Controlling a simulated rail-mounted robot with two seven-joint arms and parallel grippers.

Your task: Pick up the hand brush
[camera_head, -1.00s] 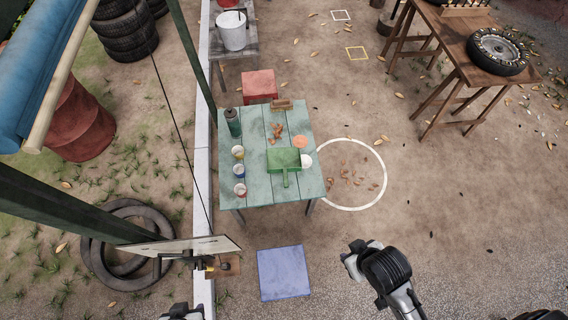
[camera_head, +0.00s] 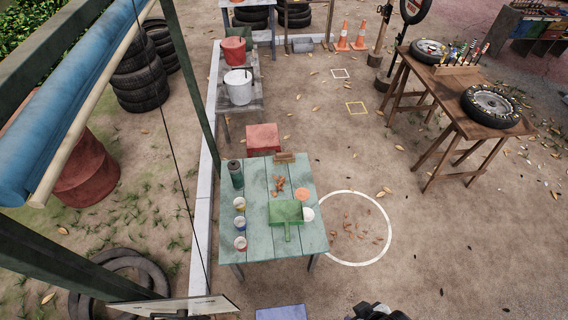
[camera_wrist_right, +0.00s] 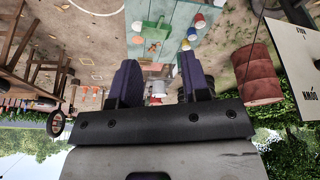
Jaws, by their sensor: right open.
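The hand brush (camera_head: 284,157), brown with a wooden look, lies at the far edge of the green plank table (camera_head: 258,247). A green dustpan (camera_head: 285,212) lies nearer, its handle toward me, with brown leaves (camera_head: 279,185) between it and the brush. My right gripper shows only as a dark arm part at the bottom edge of the head view. In the right wrist view its two fingers (camera_wrist_right: 160,78) are apart with nothing between them, well away from the table. The brush cannot be made out clearly there. My left gripper is out of view.
A dark green bottle (camera_head: 236,174), several paint cups (camera_head: 240,222) and an orange disc (camera_head: 302,194) share the tabletop. A red stool (camera_head: 263,139) stands behind it. A green post (camera_head: 190,75) rises at left. The ground right of the table is mostly open.

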